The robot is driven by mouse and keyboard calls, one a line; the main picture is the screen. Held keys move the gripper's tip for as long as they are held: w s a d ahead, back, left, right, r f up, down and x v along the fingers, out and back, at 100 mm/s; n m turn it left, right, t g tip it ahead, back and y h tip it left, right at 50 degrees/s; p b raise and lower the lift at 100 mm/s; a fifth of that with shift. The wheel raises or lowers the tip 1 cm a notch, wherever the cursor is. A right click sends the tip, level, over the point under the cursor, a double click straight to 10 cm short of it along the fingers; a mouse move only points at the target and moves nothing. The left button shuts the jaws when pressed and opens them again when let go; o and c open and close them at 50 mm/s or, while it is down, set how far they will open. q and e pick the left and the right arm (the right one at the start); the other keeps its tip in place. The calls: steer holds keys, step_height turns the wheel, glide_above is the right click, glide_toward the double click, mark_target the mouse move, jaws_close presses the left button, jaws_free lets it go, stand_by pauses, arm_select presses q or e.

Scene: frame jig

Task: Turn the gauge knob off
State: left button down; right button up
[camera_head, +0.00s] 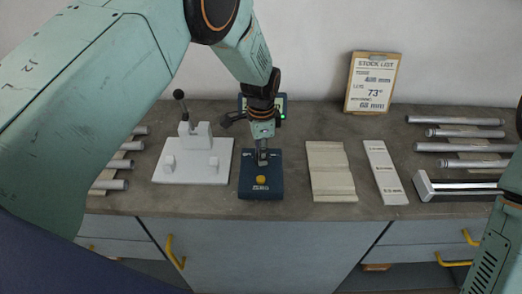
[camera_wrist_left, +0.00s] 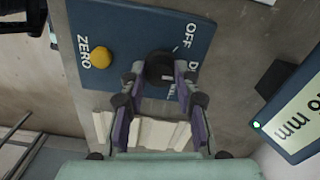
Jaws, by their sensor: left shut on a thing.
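The gauge box (camera_head: 246,186) is a dark blue block on the bench, in front of my left arm. In the left wrist view its panel (camera_wrist_left: 120,20) carries a yellow button (camera_wrist_left: 100,57) marked ZERO and a round dark knob (camera_wrist_left: 159,66). The word OFF and a partly covered second label stand beside the knob. My left gripper (camera_head: 263,158) comes down from above, and in the left wrist view its fingers (camera_wrist_left: 160,80) are closed around the knob from both sides. The knob's pointer is hard to read. My right gripper is out of view.
A display (camera_head: 281,106) with a green light stands behind the gauge. A white lever fixture (camera_head: 193,170) is at left; a beige grooved block (camera_head: 330,170) and a white labelled strip (camera_head: 384,172) are at right. Rods lie at both ends. A stock list board (camera_head: 371,82) leans against the wall.

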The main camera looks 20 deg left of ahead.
arm_select(q)
steer(key=n, duration=0.5)
steer(key=shift+w+r+n+b, duration=0.2)
steer(key=shift+w+n+b, duration=0.1)
steer(key=shift+n, duration=0.1)
steer(key=n, duration=0.5)
steer(key=shift+r, duration=0.1)
stand_by(0.3)
steer(key=c, duration=1.3)
jaws_free()
steer(key=o, duration=0.3)
steer(key=shift+s+f, duration=0.2)
steer(key=shift+s, duration=0.05)
step_height(320, 180, up, 12)
